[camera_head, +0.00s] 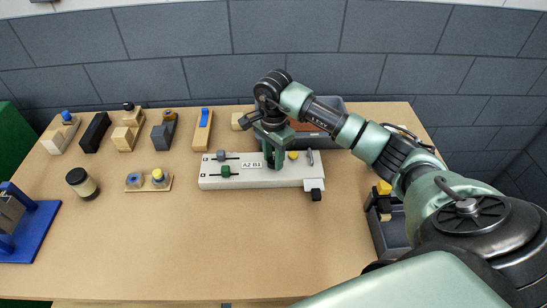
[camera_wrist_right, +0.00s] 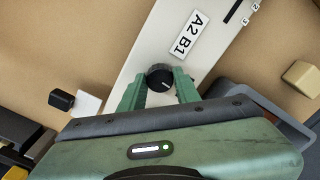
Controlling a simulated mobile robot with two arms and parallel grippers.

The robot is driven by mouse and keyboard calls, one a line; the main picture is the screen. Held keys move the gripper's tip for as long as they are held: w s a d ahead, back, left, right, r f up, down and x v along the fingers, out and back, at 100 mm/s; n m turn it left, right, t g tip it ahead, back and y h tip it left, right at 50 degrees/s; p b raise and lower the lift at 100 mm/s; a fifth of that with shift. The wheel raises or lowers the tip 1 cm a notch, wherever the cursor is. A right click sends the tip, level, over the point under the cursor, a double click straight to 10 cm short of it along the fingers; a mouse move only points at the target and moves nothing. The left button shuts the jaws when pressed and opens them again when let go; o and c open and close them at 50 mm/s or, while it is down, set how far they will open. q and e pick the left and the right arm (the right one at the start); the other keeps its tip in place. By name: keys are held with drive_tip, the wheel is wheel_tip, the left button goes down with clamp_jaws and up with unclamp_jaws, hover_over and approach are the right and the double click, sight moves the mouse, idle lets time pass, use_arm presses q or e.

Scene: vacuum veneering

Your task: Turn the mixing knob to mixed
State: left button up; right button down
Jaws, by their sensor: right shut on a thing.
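The white control panel (camera_head: 240,182) lies on the wooden table, with an "A2 B1" label and two sliders, one grey (camera_head: 222,156) and one green (camera_head: 225,171). The mixing knob (camera_wrist_right: 160,78) is round and black with a white pointer line. It sits on the panel beside the label in the right wrist view. My right gripper (camera_wrist_right: 158,88) has its green fingers on both sides of the knob and is shut on it. In the head view my right gripper (camera_head: 276,158) points down at the panel and hides most of the knob. My left gripper is not in view.
A grey bin (camera_head: 335,112) stands behind. Wooden blocks and fixtures line the table's back left. A dark jar (camera_head: 82,183) stands at left. The table front is clear.

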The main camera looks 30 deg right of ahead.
drive_tip(key=m+b, duration=0.1)
drive_tip(key=m, duration=0.2)
drive_tip(key=m+b, duration=0.2)
drive_tip(key=m, duration=0.2)
drive_tip(key=shift+m, duration=0.4)
drive_tip(key=m+b, duration=0.1)
drive_tip(key=m, duration=0.8)
drive_tip(key=shift+b, duration=0.3)
drive_tip(key=m, duration=0.3)
drive_tip(key=shift+r+m, duration=0.1)
drive_tip(key=shift+m, duration=0.2)
drive_tip(key=m, duration=0.4)
drive_tip(key=shift+m, duration=0.3)
drive_tip(key=m, duration=0.4)
drive_tip(key=shift+w+m, duration=0.1)
drive_tip(key=shift+m, duration=0.2)
drive_tip(key=shift+m+p, duration=0.35)
drive_tip(key=shift+m, duration=1.85)
